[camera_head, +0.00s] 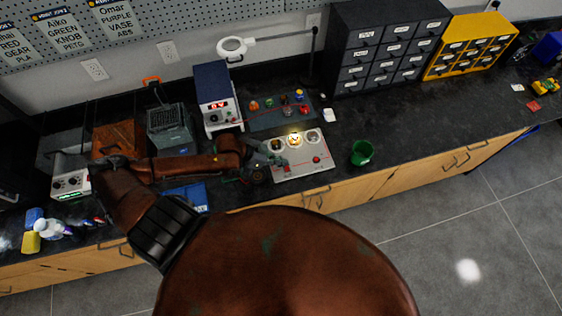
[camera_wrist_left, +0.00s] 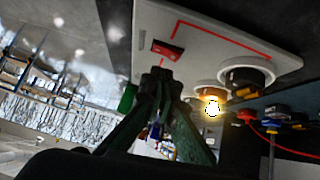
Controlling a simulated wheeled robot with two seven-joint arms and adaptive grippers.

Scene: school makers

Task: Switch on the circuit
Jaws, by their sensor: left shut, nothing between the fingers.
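The circuit board (camera_head: 310,174) is a pale panel with red lines and round sockets, lying near the counter's front edge. Its middle bulb (camera_head: 294,139) glows yellow. The glowing bulb (camera_wrist_left: 212,108) also shows in the left wrist view. A red switch (camera_wrist_left: 168,50) sits on the board (camera_wrist_left: 215,33) in the left wrist view, just beyond my fingertips. My left gripper (camera_head: 277,159) is shut and empty, over the left part of the board. In the left wrist view its green fingers (camera_wrist_left: 160,82) meet close to the switch; whether they touch it I cannot tell. My right gripper is not in view.
A green cup (camera_head: 362,152) stands right of the board. Behind it are a mat with small parts (camera_head: 266,124) and a power supply (camera_head: 215,97) with a red display. Dark drawers (camera_head: 385,45) stand at the back. The counter right of the cup is largely clear.

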